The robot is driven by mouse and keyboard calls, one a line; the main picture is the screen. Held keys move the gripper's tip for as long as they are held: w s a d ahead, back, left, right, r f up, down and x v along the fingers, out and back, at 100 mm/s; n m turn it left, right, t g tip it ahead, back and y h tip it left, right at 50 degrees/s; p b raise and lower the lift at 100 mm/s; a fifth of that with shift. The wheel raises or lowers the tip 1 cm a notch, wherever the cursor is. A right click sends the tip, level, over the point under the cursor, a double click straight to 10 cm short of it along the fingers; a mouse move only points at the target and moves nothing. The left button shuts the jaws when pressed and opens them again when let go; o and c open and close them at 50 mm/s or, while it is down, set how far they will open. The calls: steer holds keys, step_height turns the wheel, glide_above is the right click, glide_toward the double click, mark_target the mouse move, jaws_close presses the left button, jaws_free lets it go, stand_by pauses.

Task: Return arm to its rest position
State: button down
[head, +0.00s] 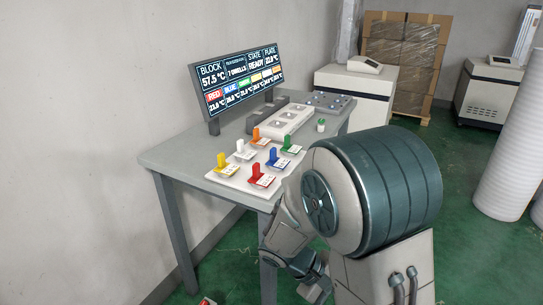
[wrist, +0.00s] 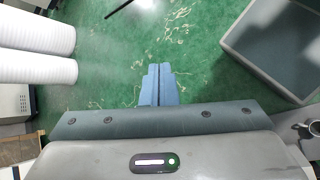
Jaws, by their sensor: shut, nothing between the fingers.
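My gripper (wrist: 158,86) shows in the wrist view as two blue fingers pressed together with nothing between them. It hangs over bare green floor and touches nothing there. In the head view my arm is folded low in front of my body, beside the near right end of the grey table (head: 172,158). The fingertips cannot be made out in the head view, and my arm's large shoulder hides part of the floor and table side.
A white board (head: 229,182) with several coloured tags lies on the table, near a monitor (head: 240,78) and white block (head: 284,122). In the wrist view, white rolls (wrist: 36,70) lie left and a grey bin (wrist: 268,72) stands right. Green floor between is clear.

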steer(key=s+a+r+m+t+y+p, duration=0.1)
steer(key=s+r+m+t+y+p, duration=0.1)
steer(key=r, duration=0.7)
steer(key=s+r+m+t+y+p, duration=0.2)
steer(key=s+r+m+y+p, duration=0.2)
steer(key=r+y, duration=0.3)
step_height(320, 180, up, 2)
steer(key=shift+s+a+r+m+t, duration=0.2)
steer(key=shift+s+a+m+t, duration=0.15)
steer(key=shift+m, duration=0.35)
